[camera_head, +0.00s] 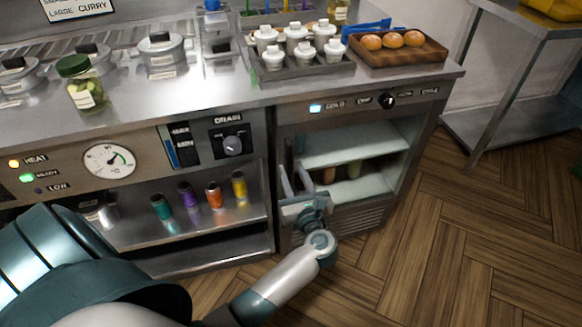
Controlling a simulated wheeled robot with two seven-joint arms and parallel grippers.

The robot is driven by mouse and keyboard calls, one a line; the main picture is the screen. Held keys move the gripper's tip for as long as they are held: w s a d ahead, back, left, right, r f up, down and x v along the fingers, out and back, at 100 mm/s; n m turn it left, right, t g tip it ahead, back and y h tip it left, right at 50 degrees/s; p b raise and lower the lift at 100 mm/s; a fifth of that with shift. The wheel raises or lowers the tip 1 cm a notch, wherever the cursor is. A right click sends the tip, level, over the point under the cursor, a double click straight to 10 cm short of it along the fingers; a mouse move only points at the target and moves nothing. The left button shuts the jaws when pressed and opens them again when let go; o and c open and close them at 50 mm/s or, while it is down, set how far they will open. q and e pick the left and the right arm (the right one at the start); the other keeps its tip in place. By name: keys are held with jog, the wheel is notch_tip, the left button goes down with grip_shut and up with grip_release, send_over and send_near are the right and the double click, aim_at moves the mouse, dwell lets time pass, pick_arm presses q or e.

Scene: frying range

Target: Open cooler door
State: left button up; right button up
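The cooler (408,112) is the steel unit under the right part of the counter. Its control strip has a lit display and a black knob (389,101). Below the strip I see a pale interior with a shelf (350,145) and a few small containers on the lower level. Contact with the cooler cannot be told. My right gripper is out of view.
A shelf left of the cooler holds several coloured bottles (214,195). On the counter stand a rack of white bottles (298,67), a wooden tray of buns (420,50) and a green-lidded jar (82,85). Wooden floor (470,240) is clear at right, before a steel table.

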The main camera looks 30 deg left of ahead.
pick_arm(q)
jog(key=shift+x, duration=0.9)
grip_shut()
jog(key=shift+d, duration=0.1)
